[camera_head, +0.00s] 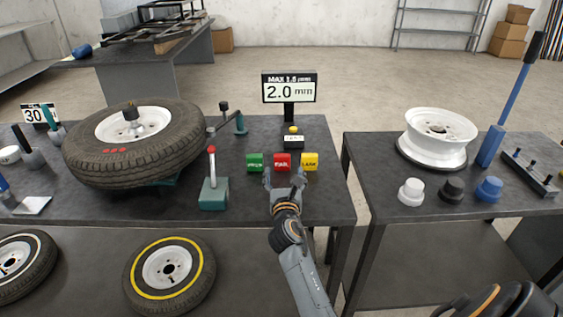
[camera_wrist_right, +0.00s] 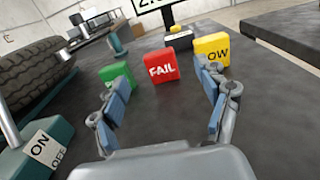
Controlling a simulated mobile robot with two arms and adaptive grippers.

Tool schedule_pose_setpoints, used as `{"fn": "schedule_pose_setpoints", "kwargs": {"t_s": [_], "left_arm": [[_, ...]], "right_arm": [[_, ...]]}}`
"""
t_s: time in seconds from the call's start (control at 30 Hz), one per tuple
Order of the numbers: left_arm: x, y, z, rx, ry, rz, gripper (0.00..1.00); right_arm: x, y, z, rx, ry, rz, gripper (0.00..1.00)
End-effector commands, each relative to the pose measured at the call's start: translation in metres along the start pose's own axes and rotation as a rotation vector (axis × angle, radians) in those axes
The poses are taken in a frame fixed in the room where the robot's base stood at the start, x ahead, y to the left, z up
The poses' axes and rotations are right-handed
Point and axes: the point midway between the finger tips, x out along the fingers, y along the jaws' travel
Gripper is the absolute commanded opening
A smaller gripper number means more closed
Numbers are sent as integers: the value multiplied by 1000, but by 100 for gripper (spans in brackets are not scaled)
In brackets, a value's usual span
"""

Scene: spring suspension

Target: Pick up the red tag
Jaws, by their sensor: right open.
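The red tag (camera_head: 282,161) stands upright on the dark workbench, between a green tag (camera_head: 255,161) and a yellow tag (camera_head: 309,161). In the right wrist view the red tag (camera_wrist_right: 162,66) reads FAIL and stands ahead, between the fingers' lines. The green tag (camera_wrist_right: 117,76) is by the left finger and the yellow tag (camera_wrist_right: 211,48) is beyond the right finger. My right gripper (camera_head: 285,178) is open and empty, just in front of the red tag, fingers pointing toward it. My left gripper is not in view.
A tire on a white rim (camera_head: 135,140) lies on the bench at left. A teal switch box with a red-tipped lever (camera_head: 214,190) stands left of my right gripper. A 2.0 mm display (camera_head: 289,88) stands behind the tags. A second table (camera_head: 390,150) is at right, across a gap.

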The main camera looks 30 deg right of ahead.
Motion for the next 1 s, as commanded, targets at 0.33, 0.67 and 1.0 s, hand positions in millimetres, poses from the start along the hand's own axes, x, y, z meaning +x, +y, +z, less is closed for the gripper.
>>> {"fn": "schedule_pose_setpoints", "kwargs": {"t_s": [0.33,0.67,1.0], "left_arm": [[3,2,-12,0,16,3,67],[8,1,-20,1,31,1,67],[8,2,-11,0,16,3,67]], "right_arm": [[34,1,0,0,-1,0,75],[75,2,0,1,0,1,75],[77,2,0,-1,0,1,57]]}}
